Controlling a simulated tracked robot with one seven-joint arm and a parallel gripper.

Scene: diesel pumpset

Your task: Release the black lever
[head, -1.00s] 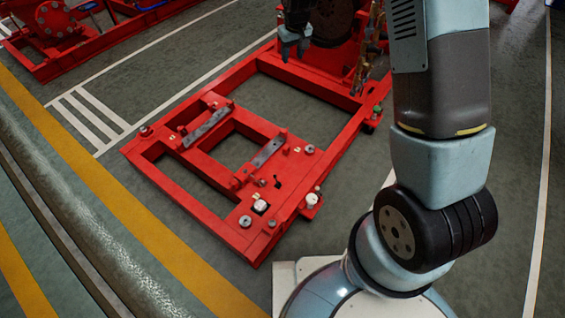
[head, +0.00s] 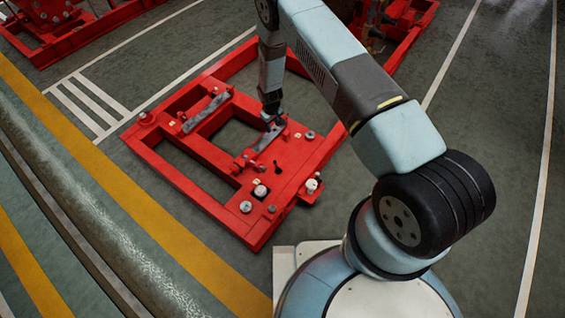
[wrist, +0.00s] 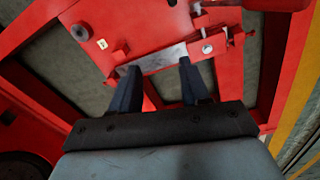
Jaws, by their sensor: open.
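A small black part (head: 277,169), possibly the black lever, stands on the red frame in the head view. It is too small for its position to be told. My gripper (head: 271,119) is over the frame, at the grey metal bar (head: 266,141) beyond that part. In the wrist view, my gripper (wrist: 159,72) has two dark fingers spread apart with nothing between them. Their tips are close to the grey plate (wrist: 162,58); contact cannot be told. No black lever can be made out in the wrist view.
The red frame (head: 185,183) has open bays showing the floor. A second grey bar (head: 206,113) lies to the left. A white knob (head: 260,191) and another light knob (head: 312,186) stand near its front. Other red machinery (head: 45,25) is at the back left.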

